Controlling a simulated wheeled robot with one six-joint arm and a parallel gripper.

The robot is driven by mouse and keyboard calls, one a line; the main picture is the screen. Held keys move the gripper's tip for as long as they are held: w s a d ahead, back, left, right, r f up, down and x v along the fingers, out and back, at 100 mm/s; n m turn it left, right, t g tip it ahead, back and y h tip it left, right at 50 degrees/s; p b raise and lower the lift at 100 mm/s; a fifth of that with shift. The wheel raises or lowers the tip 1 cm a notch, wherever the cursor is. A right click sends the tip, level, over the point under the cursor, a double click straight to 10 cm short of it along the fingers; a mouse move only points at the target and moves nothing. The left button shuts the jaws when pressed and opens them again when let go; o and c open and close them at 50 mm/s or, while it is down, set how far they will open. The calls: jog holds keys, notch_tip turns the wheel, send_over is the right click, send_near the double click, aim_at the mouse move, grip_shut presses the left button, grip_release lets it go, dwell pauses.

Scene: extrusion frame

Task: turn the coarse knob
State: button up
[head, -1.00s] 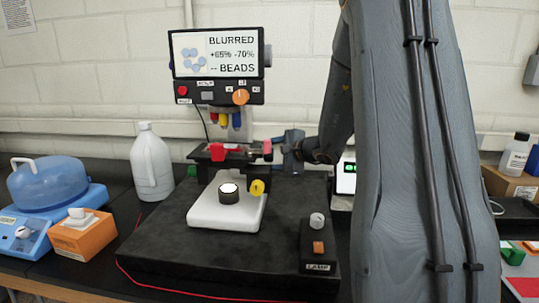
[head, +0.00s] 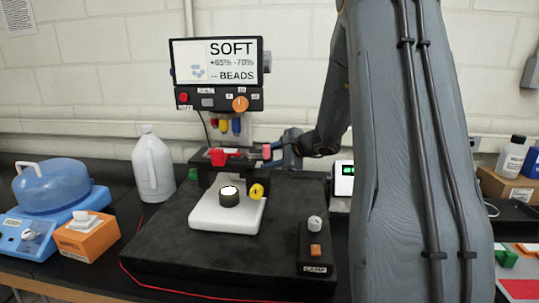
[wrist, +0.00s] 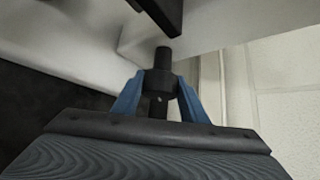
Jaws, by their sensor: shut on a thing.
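In the wrist view, the two blue fingers of my gripper (wrist: 157,78) are shut on a dark round knob, the coarse knob (wrist: 158,84), one finger on each side. A dark shaft runs from the knob up to the white microscope body. In the head view my gripper (head: 289,149) is at the right side of the microscope stage (head: 235,163); the knob is hidden there. The microscope screen (head: 220,62) reads "SOFT", "+65% -70%" and "-- BEADS", beside faint blue dots.
The white microscope base (head: 225,214) carries a yellow knob (head: 257,191) on a black slab. A lamp box (head: 313,250) stands right of it. A white jug (head: 152,165), orange box (head: 87,240) and blue-lidded device (head: 48,190) stand left. A box with a green display (head: 344,178) is behind the slab.

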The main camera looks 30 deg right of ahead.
dwell(0.3)
jog(key=o, duration=1)
jog(key=shift+b+v, duration=1.1)
jog(key=shift+v, duration=2.8)
